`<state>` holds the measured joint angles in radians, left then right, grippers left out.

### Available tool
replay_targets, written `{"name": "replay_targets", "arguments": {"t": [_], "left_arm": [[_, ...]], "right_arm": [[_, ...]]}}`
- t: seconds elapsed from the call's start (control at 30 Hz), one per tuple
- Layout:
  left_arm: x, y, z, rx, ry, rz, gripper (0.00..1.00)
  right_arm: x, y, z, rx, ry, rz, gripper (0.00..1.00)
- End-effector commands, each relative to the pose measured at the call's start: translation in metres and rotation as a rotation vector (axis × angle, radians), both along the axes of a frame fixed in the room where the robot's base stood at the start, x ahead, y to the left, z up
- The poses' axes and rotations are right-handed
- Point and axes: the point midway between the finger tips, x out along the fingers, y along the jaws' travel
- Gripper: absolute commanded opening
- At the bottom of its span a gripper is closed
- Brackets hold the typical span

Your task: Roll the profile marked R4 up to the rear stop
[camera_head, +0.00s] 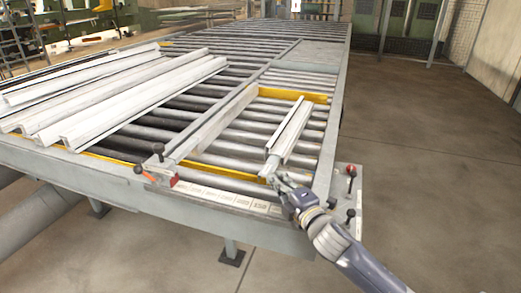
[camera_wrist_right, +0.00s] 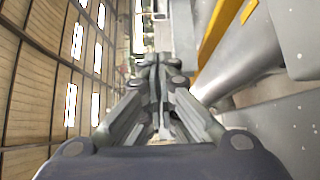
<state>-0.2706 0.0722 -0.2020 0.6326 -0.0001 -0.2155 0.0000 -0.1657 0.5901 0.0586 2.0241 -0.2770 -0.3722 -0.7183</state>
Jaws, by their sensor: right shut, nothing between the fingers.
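A short pale profile (camera_head: 287,132) lies lengthwise on the rollers of the right lane; I cannot read any R4 mark on it. Its far end is close to the yellow rear stop (camera_head: 292,95), and I cannot tell whether they touch. My right gripper (camera_head: 273,180) is at the profile's near end, shut and empty; I cannot tell whether it touches the profile. In the right wrist view its closed fingertips (camera_wrist_right: 160,62) show at the centre. My left gripper is not in view.
Several long pale profiles (camera_head: 130,95) lie on the left part of the roller table. A grey guide rail (camera_head: 215,125) borders the lane on the left. Clamps with black knobs (camera_head: 158,150) stand at the front edge. The floor at the right (camera_head: 430,170) is clear.

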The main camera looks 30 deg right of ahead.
Motion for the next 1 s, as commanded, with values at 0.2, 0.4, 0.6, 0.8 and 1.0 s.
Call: {"name": "replay_targets", "arguments": {"t": [0.2,0.4,0.6,0.8,1.0], "left_arm": [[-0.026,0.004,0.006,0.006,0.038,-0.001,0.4],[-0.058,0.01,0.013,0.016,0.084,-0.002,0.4],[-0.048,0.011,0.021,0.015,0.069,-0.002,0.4],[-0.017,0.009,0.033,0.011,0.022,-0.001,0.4],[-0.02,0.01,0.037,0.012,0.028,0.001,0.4]], "right_arm": [[0.023,-0.002,0.003,0.002,-0.001,-0.001,0.0],[0.056,-0.004,0.003,0.003,0.0,-0.001,0.0],[0.087,-0.007,0.002,0.003,0.0,-0.002,0.0],[0.108,-0.02,0.002,-0.001,0.002,-0.002,0.0],[0.119,-0.033,0.001,0.001,0.001,0.0,0.0]]}}
